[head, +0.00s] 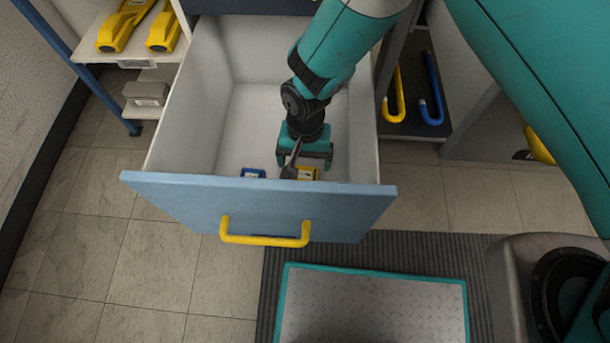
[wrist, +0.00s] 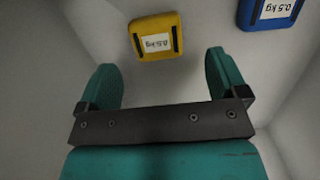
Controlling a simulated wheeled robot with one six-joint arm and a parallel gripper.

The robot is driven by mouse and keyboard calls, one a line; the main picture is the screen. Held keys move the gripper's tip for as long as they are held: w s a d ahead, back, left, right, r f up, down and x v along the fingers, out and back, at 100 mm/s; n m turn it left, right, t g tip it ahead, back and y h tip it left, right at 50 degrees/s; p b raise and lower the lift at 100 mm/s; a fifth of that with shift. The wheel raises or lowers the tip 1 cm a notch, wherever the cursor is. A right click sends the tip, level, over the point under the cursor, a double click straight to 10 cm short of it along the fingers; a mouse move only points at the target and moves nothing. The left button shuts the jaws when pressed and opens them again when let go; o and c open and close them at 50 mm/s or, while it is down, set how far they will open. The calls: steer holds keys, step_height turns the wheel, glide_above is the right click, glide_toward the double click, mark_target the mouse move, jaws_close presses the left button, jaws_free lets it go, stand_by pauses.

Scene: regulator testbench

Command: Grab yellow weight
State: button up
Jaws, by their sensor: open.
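The yellow weight (wrist: 156,38) lies in the open drawer, with a white 0.5 kg label and dark strips on its sides. In the head view the yellow weight (head: 307,173) shows just behind the drawer front, partly hidden by my gripper (head: 304,158). My gripper is inside the drawer. In the wrist view my gripper (wrist: 165,80) is open, its two teal fingers apart with nothing between them. The yellow weight is ahead of the fingertips, roughly centred between them and apart from them.
A blue 0.5 kg weight (wrist: 272,12) lies beside the yellow one; it also shows in the head view (head: 253,172). The drawer's blue front (head: 180,200) with a yellow handle (head: 264,240) and its pale side walls surround my gripper. A shelf with yellow tools (head: 122,25) stands at left.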

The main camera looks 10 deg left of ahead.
mark_target(305, 174)
steer(key=f+b, duration=0.1)
steer(key=f, duration=0.1)
steer(key=s+f, duration=0.1)
steer(key=f, duration=0.2)
steer(key=shift+d+b, duration=0.15)
steer(key=shift+b, duration=0.2)
steer(key=shift+r, duration=0.1)
steer(key=c, duration=1.3)
steer(key=shift+r, duration=0.1)
